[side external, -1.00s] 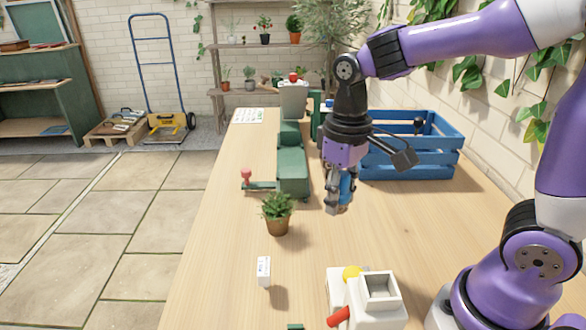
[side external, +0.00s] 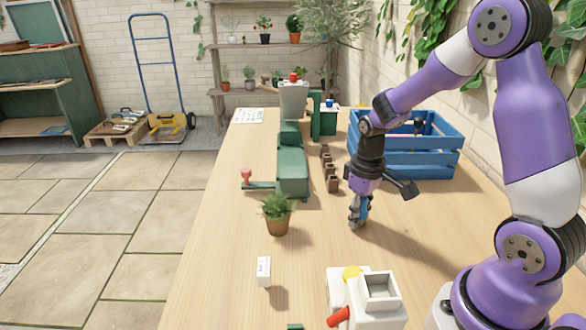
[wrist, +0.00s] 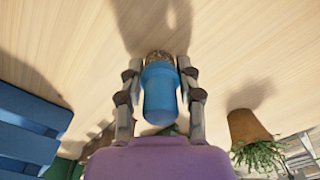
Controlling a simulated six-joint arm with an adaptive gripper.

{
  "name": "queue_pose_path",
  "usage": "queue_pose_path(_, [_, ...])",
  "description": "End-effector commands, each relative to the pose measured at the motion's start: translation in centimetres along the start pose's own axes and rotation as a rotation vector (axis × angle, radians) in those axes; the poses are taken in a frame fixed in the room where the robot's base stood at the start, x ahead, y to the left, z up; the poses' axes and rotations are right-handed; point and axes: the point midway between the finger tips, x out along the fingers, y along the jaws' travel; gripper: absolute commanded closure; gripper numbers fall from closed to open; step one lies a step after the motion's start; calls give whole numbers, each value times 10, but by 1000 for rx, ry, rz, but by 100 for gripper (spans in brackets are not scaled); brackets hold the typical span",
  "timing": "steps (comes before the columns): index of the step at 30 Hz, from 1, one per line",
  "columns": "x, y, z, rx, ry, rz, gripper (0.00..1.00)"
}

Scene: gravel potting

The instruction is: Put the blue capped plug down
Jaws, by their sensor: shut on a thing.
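The blue capped plug (wrist: 160,95) is between the two fingers of my gripper in the wrist view, with a brown, speckled end showing beyond the blue part. In the side external view my gripper (side external: 357,220) points down, low over the wooden table, and is shut on the plug (side external: 364,207), which is partly hidden by the fingers. I cannot tell whether the plug's lower end touches the table (side external: 225,260).
A potted succulent (side external: 277,213) stands left of my gripper. A blue crate (side external: 425,158) is behind it to the right. Small brown pots (side external: 332,183) line the green machine (side external: 292,170). A white box (side external: 263,271) and a white device (side external: 380,305) stand nearer. Table around my gripper is clear.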

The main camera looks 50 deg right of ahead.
Motion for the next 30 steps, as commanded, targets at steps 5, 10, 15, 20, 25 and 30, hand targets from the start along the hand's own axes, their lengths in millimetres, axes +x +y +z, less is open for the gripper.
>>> queue_pose_path(5, [1, 0, 0, 0, 1, 0, 91])
queue_pose_path(10, [4, 0, 0, 0, 0, 0, 91])
queue_pose_path(15, [3, 0, 0, 0, 1, 1, 31])
queue_pose_path(20, [3, 0, 0, 0, 1, 0, 31])
queue_pose_path(25, [0, 0, 0, 0, 2, 1, 31])
queue_pose_path(30, [-27, 0, -2, 0, 8, 3, 31])
